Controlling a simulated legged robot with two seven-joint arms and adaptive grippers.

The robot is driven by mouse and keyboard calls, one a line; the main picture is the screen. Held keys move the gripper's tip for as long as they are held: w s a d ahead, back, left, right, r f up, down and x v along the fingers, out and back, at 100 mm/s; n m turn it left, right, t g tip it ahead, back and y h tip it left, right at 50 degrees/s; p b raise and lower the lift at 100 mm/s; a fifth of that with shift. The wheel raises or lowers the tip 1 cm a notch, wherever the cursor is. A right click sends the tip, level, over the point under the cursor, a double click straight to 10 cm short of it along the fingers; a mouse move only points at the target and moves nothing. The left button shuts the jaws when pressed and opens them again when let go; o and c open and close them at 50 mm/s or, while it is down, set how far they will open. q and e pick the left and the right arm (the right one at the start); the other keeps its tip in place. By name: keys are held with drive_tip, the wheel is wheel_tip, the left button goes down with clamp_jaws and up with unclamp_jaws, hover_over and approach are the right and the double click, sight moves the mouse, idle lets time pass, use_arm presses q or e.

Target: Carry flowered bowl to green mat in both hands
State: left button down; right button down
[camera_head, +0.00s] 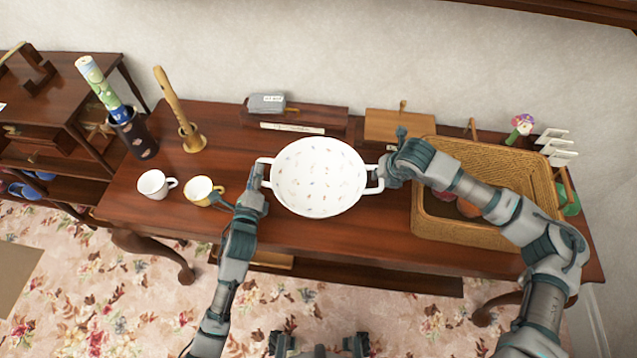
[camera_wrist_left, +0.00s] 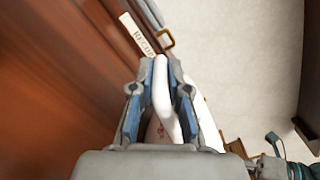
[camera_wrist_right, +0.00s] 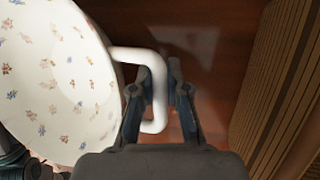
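The flowered bowl (camera_head: 318,178), white with small flower prints and two side handles, is over the middle of the brown table; its inside shows in the right wrist view (camera_wrist_right: 60,75). I cannot tell whether it touches the tabletop. My left gripper (camera_head: 258,185) is at its left handle; in the left wrist view the fingers (camera_wrist_left: 160,75) close around the white handle. My right gripper (camera_head: 384,172) is at its right handle; in the right wrist view the fingers (camera_wrist_right: 160,88) close on either side of the handle bar. I see no green mat.
A wicker basket (camera_head: 440,228) stands right of the bowl, under my right arm. A white cup (camera_head: 152,184) and a yellow cup (camera_head: 197,190) stand left. A dark holder (camera_head: 135,135) and a brass mortar (camera_head: 191,140) stand behind them. A wooden box (camera_head: 395,126) is at the back.

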use_arm(q)
drive_tip(key=shift+a, duration=0.1)
use_arm(e)
drive_tip(key=shift+r, duration=0.1)
